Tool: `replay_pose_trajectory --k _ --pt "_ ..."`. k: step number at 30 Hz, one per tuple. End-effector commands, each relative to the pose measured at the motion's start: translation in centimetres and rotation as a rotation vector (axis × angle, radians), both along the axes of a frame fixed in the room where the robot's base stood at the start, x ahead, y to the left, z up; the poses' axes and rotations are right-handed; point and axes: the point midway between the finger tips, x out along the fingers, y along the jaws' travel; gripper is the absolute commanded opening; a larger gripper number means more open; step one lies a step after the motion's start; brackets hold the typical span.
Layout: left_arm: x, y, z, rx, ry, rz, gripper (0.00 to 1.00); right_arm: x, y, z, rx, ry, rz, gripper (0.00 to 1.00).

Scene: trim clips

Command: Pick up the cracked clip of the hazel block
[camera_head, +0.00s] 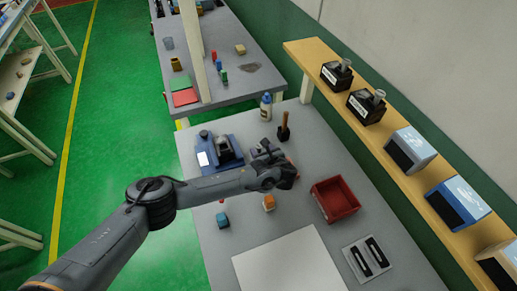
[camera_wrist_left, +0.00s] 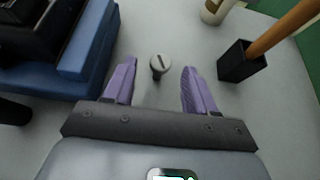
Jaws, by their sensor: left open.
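My left gripper (camera_head: 268,152) is over the grey bench, between the blue fixture and the black holder. In the left wrist view its purple fingers (camera_wrist_left: 152,88) are open with nothing between the pads. A small pale round-headed clip (camera_wrist_left: 158,64) with a dark line across its head stands just ahead, between the fingertip lines and apart from both. I cannot tell whether that line is a crack or a slot. In the head view the gripper hides this spot. A tan block (camera_head: 240,49) on the far bench is the nearest to hazel that I see. My right gripper is not in view.
The blue fixture (camera_head: 220,151) is close on the left. The black holder with a wooden handle (camera_head: 284,131) and a bottle (camera_head: 266,107) stand beyond.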

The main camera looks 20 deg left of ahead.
Motion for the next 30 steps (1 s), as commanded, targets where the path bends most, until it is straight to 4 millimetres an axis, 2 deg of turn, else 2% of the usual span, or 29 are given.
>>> replay_pose_trajectory --k 6,15,26,30 --pt "1.4 1.3 -1.1 0.000 0.000 0.000 0.56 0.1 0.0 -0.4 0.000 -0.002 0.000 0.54" --pt "1.6 1.4 -1.2 0.000 0.000 -0.001 0.55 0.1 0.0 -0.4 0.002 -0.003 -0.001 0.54" --pt "1.6 1.4 -1.2 0.001 0.001 0.000 0.00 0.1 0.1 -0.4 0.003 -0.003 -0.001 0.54" --pt "1.6 1.4 -1.2 0.001 0.001 0.000 0.00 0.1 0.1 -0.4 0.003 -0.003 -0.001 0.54"
